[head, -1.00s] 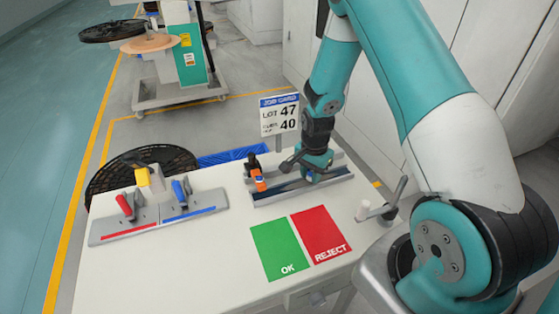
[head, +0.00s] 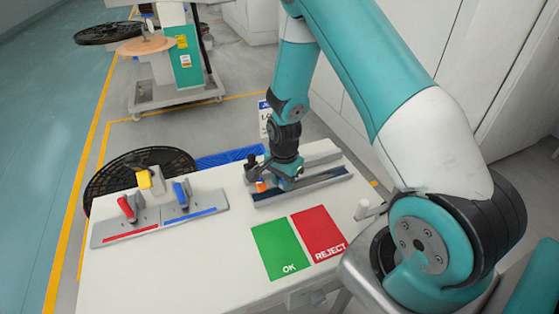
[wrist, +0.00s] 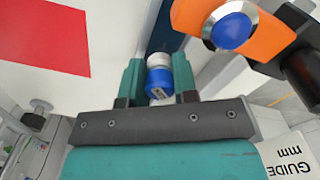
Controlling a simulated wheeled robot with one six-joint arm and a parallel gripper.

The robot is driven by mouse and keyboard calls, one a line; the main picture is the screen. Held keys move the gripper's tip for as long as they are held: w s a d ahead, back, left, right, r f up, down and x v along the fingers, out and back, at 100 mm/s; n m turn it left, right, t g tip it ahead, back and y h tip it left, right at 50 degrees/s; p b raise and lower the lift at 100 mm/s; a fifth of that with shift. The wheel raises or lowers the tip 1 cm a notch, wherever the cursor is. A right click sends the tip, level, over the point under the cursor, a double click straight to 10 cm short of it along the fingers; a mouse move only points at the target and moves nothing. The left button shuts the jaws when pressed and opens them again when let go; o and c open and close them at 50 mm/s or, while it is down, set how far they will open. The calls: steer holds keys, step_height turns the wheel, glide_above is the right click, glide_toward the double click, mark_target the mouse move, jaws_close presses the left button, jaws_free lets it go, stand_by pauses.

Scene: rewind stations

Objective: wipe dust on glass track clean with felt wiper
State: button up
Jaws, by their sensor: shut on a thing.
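The glass track (head: 318,181) is a dark strip in a grey metal fixture at the back right of the white table; a dark blue part of it (wrist: 167,22) shows beyond my fingers in the wrist view. My gripper (head: 284,182) points down over the track's left part. In the wrist view my gripper (wrist: 158,72) is shut on the felt wiper (wrist: 159,84), a small blue and white cylinder between its fingers. I cannot make out dust, or whether the felt touches the glass.
An orange block (head: 262,186) with a black knob stands at the track's left end, close beside my gripper; it shows large in the wrist view (wrist: 215,20). Green OK (head: 280,250) and red REJECT (head: 319,234) patches lie in front. A grey plate (head: 160,217) with red and blue handles is left.

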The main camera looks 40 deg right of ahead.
steer(key=shift+d+r+p, duration=0.15)
steer(key=shift+r+p, duration=0.15)
steer(key=shift+r, duration=0.45)
steer(key=shift+r+p, duration=2.1)
steer(key=shift+r, duration=0.65)
